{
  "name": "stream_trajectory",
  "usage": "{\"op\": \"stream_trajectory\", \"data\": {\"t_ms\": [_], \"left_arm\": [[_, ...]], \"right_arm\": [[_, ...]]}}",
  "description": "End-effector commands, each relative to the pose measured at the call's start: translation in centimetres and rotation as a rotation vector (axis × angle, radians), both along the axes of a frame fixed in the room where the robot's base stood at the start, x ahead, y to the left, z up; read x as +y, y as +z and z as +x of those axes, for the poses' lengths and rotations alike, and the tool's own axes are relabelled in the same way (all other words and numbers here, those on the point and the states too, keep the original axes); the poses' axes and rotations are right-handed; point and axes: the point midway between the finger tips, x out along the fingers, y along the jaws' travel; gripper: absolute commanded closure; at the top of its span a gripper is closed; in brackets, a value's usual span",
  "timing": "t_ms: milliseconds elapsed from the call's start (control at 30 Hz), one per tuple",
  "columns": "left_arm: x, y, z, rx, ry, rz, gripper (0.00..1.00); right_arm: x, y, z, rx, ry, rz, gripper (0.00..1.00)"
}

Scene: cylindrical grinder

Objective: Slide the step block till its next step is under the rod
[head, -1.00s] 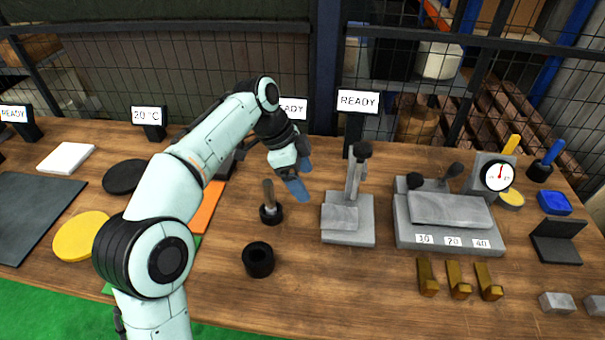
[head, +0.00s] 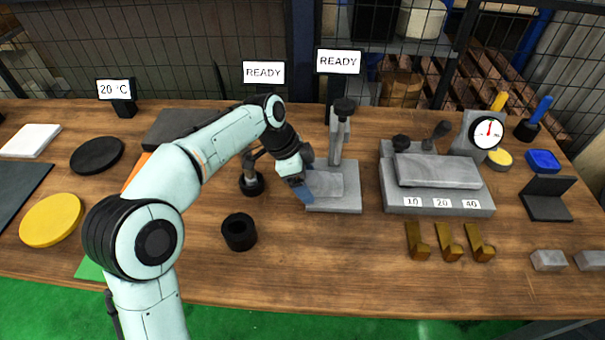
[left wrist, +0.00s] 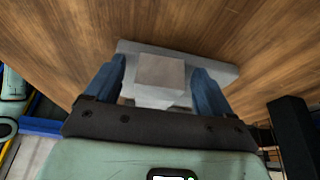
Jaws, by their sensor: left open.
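The grey step block (head: 327,184) lies on the flat grey base plate (head: 345,206) of a small stand. In the left wrist view the step block (left wrist: 160,72) shows a raised face and a lower part. The stand's upright grey rod (head: 338,140) with a dark knob rises at the back of the plate; where its lower end stands over the steps I cannot tell. My left gripper (head: 304,178) is at the plate's left side. In the left wrist view the left gripper (left wrist: 157,86) is open, blue fingers on either side of the block, with gaps visible. My right gripper is not in view.
A black-knobbed post (head: 251,183) and a black ring (head: 239,232) stand left of the plate. A grey fixture (head: 437,205) marked 10, 20, 40 stands to the right, with brass pieces (head: 449,242) before it. The table in front of the plate is clear.

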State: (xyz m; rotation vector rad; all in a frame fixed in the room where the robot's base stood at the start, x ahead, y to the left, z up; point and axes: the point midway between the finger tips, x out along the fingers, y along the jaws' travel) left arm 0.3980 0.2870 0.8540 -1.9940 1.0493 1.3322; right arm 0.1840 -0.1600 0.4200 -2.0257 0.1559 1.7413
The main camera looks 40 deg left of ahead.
Motion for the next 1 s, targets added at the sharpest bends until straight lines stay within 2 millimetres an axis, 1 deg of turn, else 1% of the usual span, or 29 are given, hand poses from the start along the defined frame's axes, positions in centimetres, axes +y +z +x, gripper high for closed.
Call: {"op": "stream_trajectory", "data": {"t_ms": [200,233,267,300,367,400,467,500,767,1000], "left_arm": [[-0.01,0.0,0.01,0.0,0.0,0.0,0.17],[-0.01,0.0,0.01,0.0,0.0,0.0,0.2],[0.0,0.01,0.0,0.0,0.0,0.0,0.3],[0.0,0.01,0.0,0.0,0.0,0.0,0.43],[0.0,0.01,0.0,0.0,0.0,0.0,0.63],[0.0,0.01,0.0,0.0,0.0,0.0,0.76],[0.01,0.02,0.0,0.0,0.0,0.0,0.95],[0.01,0.02,0.0,0.0,0.0,0.0,1.0],[-0.14,0.03,0.06,0.001,0.0,-0.001,1.0],[-0.87,0.05,0.42,0.001,0.001,-0.002,1.0]], "right_arm": [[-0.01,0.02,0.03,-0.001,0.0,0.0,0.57],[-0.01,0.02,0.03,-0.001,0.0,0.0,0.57],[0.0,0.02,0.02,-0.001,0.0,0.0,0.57],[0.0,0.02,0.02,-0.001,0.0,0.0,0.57],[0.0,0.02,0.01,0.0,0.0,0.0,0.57],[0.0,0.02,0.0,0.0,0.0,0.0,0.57],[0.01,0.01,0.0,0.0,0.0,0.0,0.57],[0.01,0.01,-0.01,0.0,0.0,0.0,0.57],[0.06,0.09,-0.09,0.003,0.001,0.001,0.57],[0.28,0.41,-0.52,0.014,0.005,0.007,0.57]]}}
